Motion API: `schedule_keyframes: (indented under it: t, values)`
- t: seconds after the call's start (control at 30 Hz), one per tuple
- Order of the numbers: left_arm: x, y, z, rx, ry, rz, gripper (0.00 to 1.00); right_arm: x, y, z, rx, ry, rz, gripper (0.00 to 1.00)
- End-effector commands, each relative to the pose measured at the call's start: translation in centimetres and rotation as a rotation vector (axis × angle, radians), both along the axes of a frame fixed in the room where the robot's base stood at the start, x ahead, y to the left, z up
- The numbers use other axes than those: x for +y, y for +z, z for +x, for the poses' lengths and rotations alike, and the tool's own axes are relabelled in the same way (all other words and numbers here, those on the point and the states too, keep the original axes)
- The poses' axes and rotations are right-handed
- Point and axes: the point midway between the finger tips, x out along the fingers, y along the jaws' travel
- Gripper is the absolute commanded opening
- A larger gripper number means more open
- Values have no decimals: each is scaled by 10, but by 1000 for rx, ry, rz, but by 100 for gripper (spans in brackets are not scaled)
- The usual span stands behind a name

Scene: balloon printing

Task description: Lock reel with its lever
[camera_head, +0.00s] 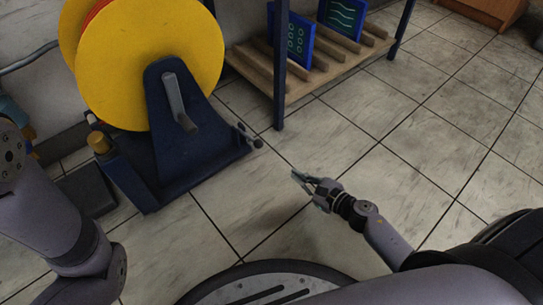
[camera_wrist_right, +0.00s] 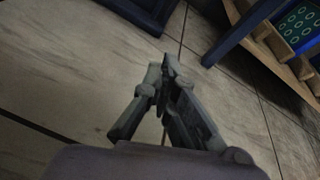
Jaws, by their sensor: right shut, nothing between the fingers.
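The yellow reel (camera_head: 150,62) stands upright at the upper left of the head view, on a dark blue stand (camera_head: 205,150). A grey lever-like handle (camera_head: 175,98) hangs down the front of the stand. A small dark lever-like part (camera_head: 249,136) sticks out at the right end of the stand's base. I cannot tell which of these locks the reel. My right gripper (camera_head: 300,177) is over the floor, right of and apart from the stand, shut and empty. Its touching fingers show in the right wrist view (camera_wrist_right: 165,72). My left gripper does not show.
A wooden shelf (camera_head: 310,78) with blue posts and blue patterned panels (camera_head: 291,35) stands behind, right of the reel. A brass-coloured knob (camera_head: 98,142) sits at the stand's left. Tiled floor (camera_head: 440,130) is clear to the right.

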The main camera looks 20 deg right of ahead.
Motion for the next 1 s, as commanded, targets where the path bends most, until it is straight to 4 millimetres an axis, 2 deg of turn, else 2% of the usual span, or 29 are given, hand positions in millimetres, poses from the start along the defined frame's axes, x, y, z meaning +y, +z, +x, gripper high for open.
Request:
schedule_keyframes:
  t: [0.27,0.37,0.73,0.77,0.8,1.0]
  values:
    - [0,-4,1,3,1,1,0,3,-3,8,0,-1,2,0]
    - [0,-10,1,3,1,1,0,9,-8,21,-3,0,1,0]
    - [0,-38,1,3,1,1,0,40,-30,89,-2,-2,2,0]
    - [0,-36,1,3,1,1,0,42,-27,93,-2,-2,2,0]
    - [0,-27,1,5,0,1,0,44,-14,93,-2,0,-1,0]
    - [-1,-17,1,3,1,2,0,55,3,99,0,0,1,0]
